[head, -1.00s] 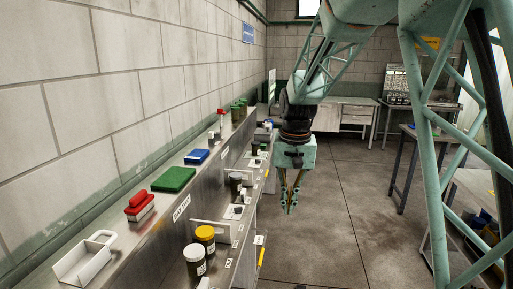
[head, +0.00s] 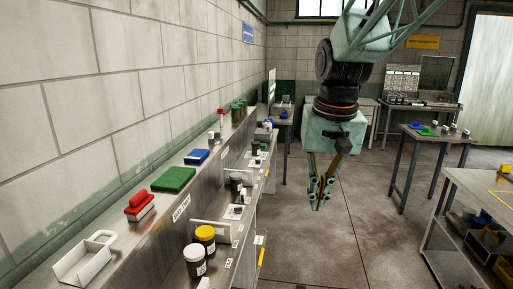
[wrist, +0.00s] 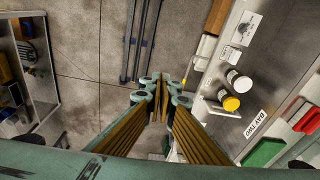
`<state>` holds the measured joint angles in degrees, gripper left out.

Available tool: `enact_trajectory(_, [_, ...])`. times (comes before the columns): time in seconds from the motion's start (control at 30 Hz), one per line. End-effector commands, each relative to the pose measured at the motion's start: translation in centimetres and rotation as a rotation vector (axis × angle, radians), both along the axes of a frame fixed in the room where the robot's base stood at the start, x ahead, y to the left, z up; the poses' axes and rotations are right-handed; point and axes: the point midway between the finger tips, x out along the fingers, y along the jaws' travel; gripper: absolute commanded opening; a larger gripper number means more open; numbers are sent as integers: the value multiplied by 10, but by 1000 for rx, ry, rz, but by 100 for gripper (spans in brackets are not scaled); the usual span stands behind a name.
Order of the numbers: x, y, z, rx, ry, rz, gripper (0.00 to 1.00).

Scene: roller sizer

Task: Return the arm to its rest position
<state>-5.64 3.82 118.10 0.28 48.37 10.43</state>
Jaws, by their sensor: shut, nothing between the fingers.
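My gripper (head: 317,200) hangs pointing down over the aisle in the head view, to the right of the wall shelf and clear of it. Its fingertips are together and hold nothing. In the wrist view my gripper (wrist: 160,88) shows its fingers meeting above the bare floor. My arm reaches down from the top of the head view.
The steel shelf (head: 120,248) along the left wall bears a green box (head: 174,179), a blue box (head: 197,156), a red-handled item (head: 139,204) and lidded jars (head: 205,238). A workbench (head: 470,195) stands at right. The floor (head: 350,245) between is free.

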Motion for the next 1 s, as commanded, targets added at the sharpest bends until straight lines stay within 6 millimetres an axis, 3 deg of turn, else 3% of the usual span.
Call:
enact_trajectory(0.53, [-90,-22,36,-7,-50,21,0])
enact_trajectory(1.0, [-168,-37,50,-15,-92,41,0])
